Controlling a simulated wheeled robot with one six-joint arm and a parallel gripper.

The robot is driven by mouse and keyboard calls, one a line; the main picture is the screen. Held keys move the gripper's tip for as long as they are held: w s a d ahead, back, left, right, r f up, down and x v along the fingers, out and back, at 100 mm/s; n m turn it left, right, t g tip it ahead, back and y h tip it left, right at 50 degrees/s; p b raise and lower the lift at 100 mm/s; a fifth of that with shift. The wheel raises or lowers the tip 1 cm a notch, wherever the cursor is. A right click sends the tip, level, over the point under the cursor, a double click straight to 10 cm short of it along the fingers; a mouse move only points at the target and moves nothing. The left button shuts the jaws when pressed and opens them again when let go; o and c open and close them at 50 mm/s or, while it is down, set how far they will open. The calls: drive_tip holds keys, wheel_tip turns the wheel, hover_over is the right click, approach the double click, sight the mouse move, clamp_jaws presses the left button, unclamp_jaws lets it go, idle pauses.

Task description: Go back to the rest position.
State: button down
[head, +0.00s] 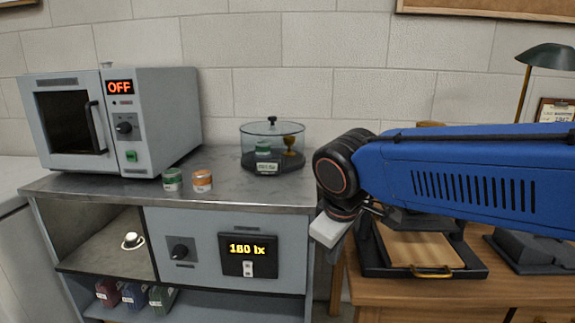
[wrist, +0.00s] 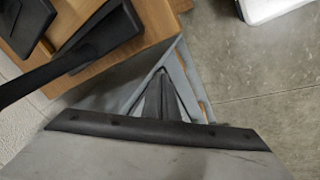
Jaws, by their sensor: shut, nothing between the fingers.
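My gripper (wrist: 161,78) shows in the wrist view as dark fingers meeting at a point, shut and empty. It points down past the edge of a wooden table toward the floor. In the head view my blue arm reaches in from the right and bends down at a black joint. The gripper end there hangs in front of the gap between the grey cabinet and the wooden table (head: 408,291). The fingertips are hard to make out in that view.
A grey oven (head: 180,120) reading OFF, green (head: 172,180) and orange (head: 202,181) tins and a glass case (head: 272,133) stand on the grey worktop (head: 215,201). A cup (head: 132,241) sits in the open bay below. A black-rimmed tray (head: 480,271) lies on the table.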

drive_tip(key=s+d+f+m, duration=0.4)
drive_tip(key=s+d, duration=0.3)
drive_tip(key=d, duration=0.2)
drive_tip(key=s+d+f+m, duration=0.4)
drive_tip(key=s+d, duration=0.3)
drive_tip(key=d, duration=0.3)
drive_tip(key=shift+f+m+t, duration=0.4)
drive_tip(key=shift+m, duration=0.5)
